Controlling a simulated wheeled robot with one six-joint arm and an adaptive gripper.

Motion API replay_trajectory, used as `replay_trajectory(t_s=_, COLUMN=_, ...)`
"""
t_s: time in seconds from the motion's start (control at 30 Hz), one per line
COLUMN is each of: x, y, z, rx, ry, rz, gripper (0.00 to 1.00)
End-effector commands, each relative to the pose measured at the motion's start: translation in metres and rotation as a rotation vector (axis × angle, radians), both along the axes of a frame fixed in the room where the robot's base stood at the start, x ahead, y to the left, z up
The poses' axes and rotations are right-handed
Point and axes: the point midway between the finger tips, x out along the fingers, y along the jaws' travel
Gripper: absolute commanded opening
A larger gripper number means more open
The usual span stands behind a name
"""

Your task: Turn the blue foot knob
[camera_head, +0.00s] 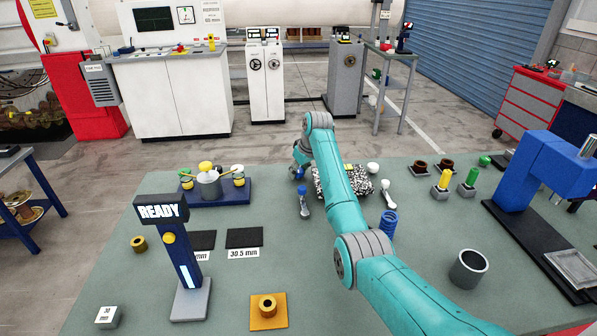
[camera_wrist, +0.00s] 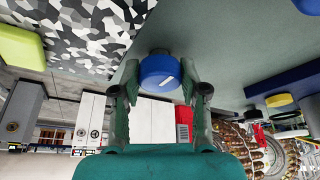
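A blue round knob (camera_wrist: 160,73) with a slanted white mark is in the middle of the wrist view. My gripper's two fingers (camera_wrist: 160,86) stand on either side of it, and their pads lie right against its edges. In the head view my gripper (camera_head: 299,164) is low at the left end of a black-and-white camouflage block (camera_head: 328,184), with a bit of blue showing at its tip. The block also shows in the wrist view (camera_wrist: 75,30). A second blue-topped piece on a grey stem (camera_head: 303,197) stands nearer to me.
White-topped pieces (camera_head: 388,194) stand at the block's right, near a blue coil (camera_head: 389,226). A blue base (camera_head: 235,195) with a metal pot is at the left. A READY post (camera_head: 185,255) and a grey cup (camera_head: 468,269) stand nearer.

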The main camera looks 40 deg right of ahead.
Motion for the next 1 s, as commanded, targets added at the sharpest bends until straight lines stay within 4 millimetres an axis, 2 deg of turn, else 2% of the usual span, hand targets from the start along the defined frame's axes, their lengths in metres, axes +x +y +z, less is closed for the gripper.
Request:
replay_trajectory(t_s=0.27, x=0.0000, y=0.0005, z=-0.0004, rx=0.000, ry=0.000, rz=-0.021, gripper=0.09)
replay_trajectory(t_s=0.47, x=0.0001, y=0.0012, z=-0.0006, rx=0.000, ry=0.000, rz=-0.108, gripper=0.09)
replay_trajectory(t_s=1.0, x=0.0004, y=0.0022, z=-0.0008, rx=0.000, ry=0.001, rz=-0.565, gripper=0.09)
